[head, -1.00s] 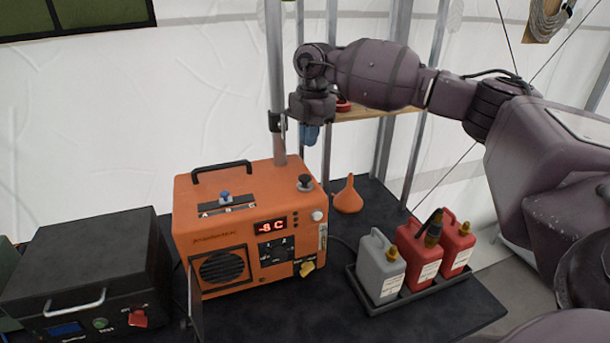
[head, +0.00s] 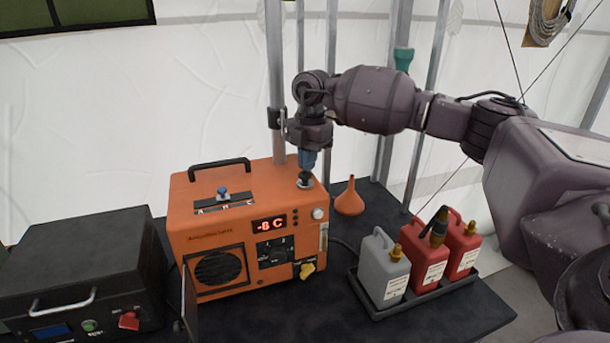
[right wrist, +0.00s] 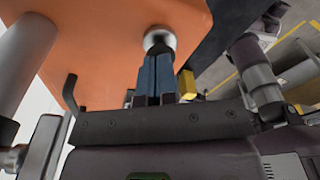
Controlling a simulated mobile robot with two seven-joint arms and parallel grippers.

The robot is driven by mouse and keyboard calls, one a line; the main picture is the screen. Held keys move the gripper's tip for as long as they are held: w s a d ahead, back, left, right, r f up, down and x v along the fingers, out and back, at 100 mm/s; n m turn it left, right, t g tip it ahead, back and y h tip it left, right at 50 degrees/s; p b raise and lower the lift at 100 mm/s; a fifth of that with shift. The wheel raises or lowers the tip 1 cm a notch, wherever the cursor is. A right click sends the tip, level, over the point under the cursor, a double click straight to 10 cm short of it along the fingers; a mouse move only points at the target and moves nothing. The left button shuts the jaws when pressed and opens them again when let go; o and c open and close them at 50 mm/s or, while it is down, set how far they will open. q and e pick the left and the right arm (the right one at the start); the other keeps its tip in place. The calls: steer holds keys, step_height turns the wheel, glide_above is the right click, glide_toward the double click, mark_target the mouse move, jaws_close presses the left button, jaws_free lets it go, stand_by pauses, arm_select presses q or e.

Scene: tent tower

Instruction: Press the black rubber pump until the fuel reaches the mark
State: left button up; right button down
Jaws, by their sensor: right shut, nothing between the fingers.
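The orange heater (head: 235,235) stands on the dark table, with a red display reading about -8 C. The black rubber pump (head: 304,183) is on its top at the right rear; its rounded knob shows in the right wrist view (right wrist: 158,38). My right gripper (head: 306,172) points straight down over the pump with its blue fingers shut and empty. Its fingertips are at the pump's top, seemingly touching it; they also show in the right wrist view (right wrist: 159,57). A narrow upright gauge (head: 323,237) is on the heater's right front; its fuel level is too small to read. My left gripper is out of view.
An orange funnel (head: 349,200) stands right of the heater. A black tray (head: 428,296) holds a grey can (head: 384,268) and two red cans. A black case (head: 80,265) sits at left. A metal pole (head: 275,80) rises close behind the heater.

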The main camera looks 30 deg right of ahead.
steer(key=shift+f+b, duration=0.4)
steer(key=shift+f, duration=0.55)
steer(key=shift+w+d+r, duration=0.2)
steer(key=shift+d+r, duration=0.1)
steer(key=shift+d, duration=0.2)
steer(key=shift+w+d+r+p, duration=0.15)
steer(key=shift+d+p, duration=0.05)
steer(key=shift+d, duration=0.3)
steer(key=shift+w+d+r+p, duration=0.1)
steer(key=shift+w+d+p, duration=0.1)
steer(key=shift+d, duration=0.3)
steer(key=shift+s, duration=0.1)
steer(key=shift+a+r, duration=0.1)
step_height(320, 180, up, 11)
steer(key=d, duration=0.1)
steer(key=shift+w+f+b, duration=0.2)
steer(key=shift+b, duration=0.2)
